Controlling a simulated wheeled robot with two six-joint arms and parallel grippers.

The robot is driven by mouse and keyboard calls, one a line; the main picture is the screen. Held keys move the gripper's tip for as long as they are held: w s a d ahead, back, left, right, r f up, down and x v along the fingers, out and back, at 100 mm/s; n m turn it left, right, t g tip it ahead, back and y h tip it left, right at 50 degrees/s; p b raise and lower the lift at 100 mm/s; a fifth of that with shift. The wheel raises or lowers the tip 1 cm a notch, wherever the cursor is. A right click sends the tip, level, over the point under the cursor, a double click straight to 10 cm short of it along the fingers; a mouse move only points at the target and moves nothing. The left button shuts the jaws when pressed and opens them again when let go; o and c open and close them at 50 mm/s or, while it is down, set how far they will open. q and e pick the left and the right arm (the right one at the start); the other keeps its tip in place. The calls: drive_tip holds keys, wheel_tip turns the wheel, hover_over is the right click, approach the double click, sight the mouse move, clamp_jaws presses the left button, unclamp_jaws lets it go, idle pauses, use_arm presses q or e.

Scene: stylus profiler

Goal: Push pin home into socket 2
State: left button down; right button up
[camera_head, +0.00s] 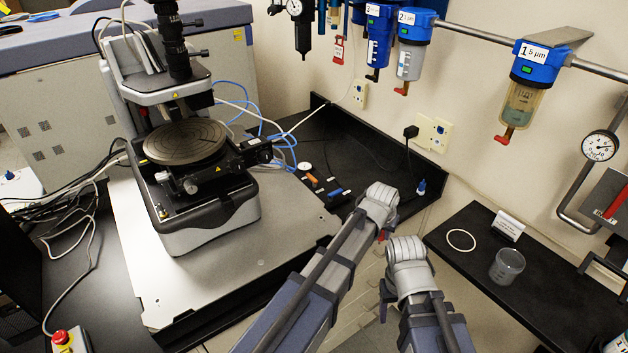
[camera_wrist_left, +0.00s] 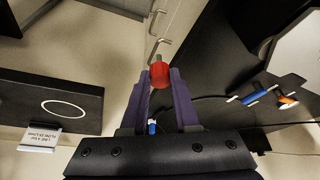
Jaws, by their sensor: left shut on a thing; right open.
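My left gripper (camera_wrist_left: 159,82) is shut on a red-headed piece (camera_wrist_left: 159,74), most likely the pin. A short grey part shows beyond its red head. In the head view a bit of the red (camera_head: 381,237) shows below my left wrist, off the bench's front edge; the fingers are mostly hidden. My right gripper (camera_head: 384,298) is lower in the head view, open, its fingers mostly hidden by its own wrist. No socket marked 2 can be made out; a filter labelled 2 (camera_head: 411,55) hangs on the wall rail.
The stylus profiler (camera_head: 205,222) stands at left on its plate. Orange (camera_head: 312,180) and blue (camera_head: 335,192) pieces lie on the black bench; a blue-topped item (camera_head: 421,187) stands at its corner. The black shelf (camera_head: 475,240) at right holds a white ring (camera_head: 461,240), sign (camera_head: 508,226) and clear cup (camera_head: 507,267).

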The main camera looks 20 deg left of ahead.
use_arm(q)
drive_tip(key=a+r+n+p, duration=0.1)
drive_tip(key=a+r+p, duration=0.5)
drive_tip(key=a, duration=0.3)
use_arm(e)
drive_tip(key=shift+o, duration=0.2)
wheel_tip(320, 180, up, 6)
drive_tip(key=shift+r, duration=0.2)
use_arm(q)
wheel_tip(320, 180, up, 5)
drive_tip(key=n+p, duration=0.1)
drive_tip(key=p, duration=0.4)
hover_over(322, 216)
drive_tip(key=s, duration=0.1)
drive_tip(key=shift+s+r+y, duration=0.15)
drive_tip(key=shift+s+y, duration=0.05)
drive_tip(key=shift+y, duration=0.2)
use_arm(e)
wheel_tip(322, 216, up, 5)
drive_tip(key=shift+f, duration=0.1)
use_arm(q)
drive_tip(key=shift+b, duration=0.35)
drive_tip(key=shift+f+b, duration=2.4)
drive_tip(key=shift+f, duration=0.1)
use_arm(e)
drive_tip(key=shift+f, duration=2.45)
use_arm(q)
drive_tip(key=shift+f+b, duration=0.4)
use_arm(e)
drive_tip(key=shift+f, duration=0.4)
